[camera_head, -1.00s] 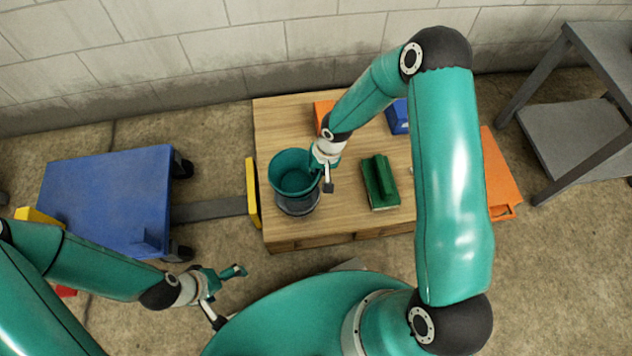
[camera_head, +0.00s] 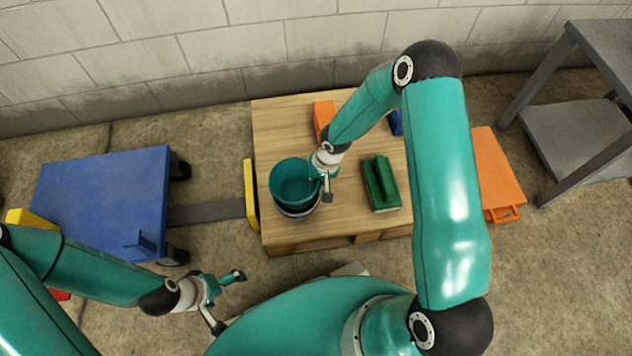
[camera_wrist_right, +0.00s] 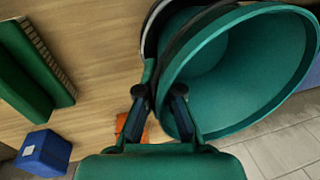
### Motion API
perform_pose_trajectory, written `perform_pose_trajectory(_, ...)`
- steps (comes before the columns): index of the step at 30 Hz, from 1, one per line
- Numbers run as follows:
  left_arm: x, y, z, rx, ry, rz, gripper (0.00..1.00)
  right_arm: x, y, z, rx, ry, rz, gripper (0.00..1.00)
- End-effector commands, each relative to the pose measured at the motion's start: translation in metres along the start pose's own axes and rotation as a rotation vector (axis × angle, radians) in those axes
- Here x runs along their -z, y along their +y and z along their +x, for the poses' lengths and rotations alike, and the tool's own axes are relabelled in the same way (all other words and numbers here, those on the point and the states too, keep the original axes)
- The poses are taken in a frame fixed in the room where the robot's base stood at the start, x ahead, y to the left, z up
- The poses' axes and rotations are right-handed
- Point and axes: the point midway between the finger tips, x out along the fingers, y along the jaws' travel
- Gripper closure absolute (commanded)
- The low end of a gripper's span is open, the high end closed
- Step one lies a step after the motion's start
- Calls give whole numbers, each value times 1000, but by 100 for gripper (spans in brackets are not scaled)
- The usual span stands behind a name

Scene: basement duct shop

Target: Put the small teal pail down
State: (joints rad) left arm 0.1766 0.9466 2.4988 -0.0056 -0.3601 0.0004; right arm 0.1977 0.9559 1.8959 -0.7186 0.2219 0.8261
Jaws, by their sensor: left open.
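The small teal pail (camera_head: 294,184) is upright at the left part of the wooden pallet-like platform (camera_head: 285,125). Its open mouth also shows large in the right wrist view (camera_wrist_right: 235,75). My right gripper (camera_head: 326,185) is at the pail's right rim, with one finger on each side of its wall, and appears shut on it. A dark round vessel with a pale edge (camera_head: 298,214) shows just under the pail. I cannot tell whether the pail touches it or sits inside it. My left gripper (camera_head: 226,300) is open and empty, in front of the platform.
A green block-like tool (camera_head: 381,183) lies right of the pail. An orange object (camera_head: 324,115) and a blue one (camera_head: 396,123) are behind. A blue cart (camera_head: 105,200) stands left, an orange case (camera_head: 495,175) and a grey metal table (camera_head: 590,130) right.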

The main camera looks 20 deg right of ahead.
Motion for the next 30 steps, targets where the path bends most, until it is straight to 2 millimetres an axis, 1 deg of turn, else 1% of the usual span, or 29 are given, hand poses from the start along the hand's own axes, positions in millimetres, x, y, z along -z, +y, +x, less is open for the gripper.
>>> perform_pose_trajectory(5,0,-2,7,0,0,0,0,0,1,5,0,0,0,100)
perform_pose_trajectory(9,0,-2,6,0,0,0,0,0,0,4,0,0,-1,100)
perform_pose_trajectory(10,0,-2,6,0,0,0,0,0,0,4,0,-1,-1,92)
perform_pose_trajectory(12,0,-2,6,0,0,0,0,0,0,4,0,-1,-1,81)
perform_pose_trajectory(14,0,-2,6,0,0,0,0,0,0,4,0,-1,-1,71)
perform_pose_trajectory(15,0,-2,6,0,0,0,0,0,0,4,0,0,-1,69)
perform_pose_trajectory(24,0,-2,5,0,0,0,0,0,0,3,0,0,-2,69)
perform_pose_trajectory(26,0,-1,2,0,0,0,0,0,-1,1,0,0,-2,69)
perform_pose_trajectory(30,0,4,-10,0,0,0,0,0,-3,-9,0,0,-2,69)
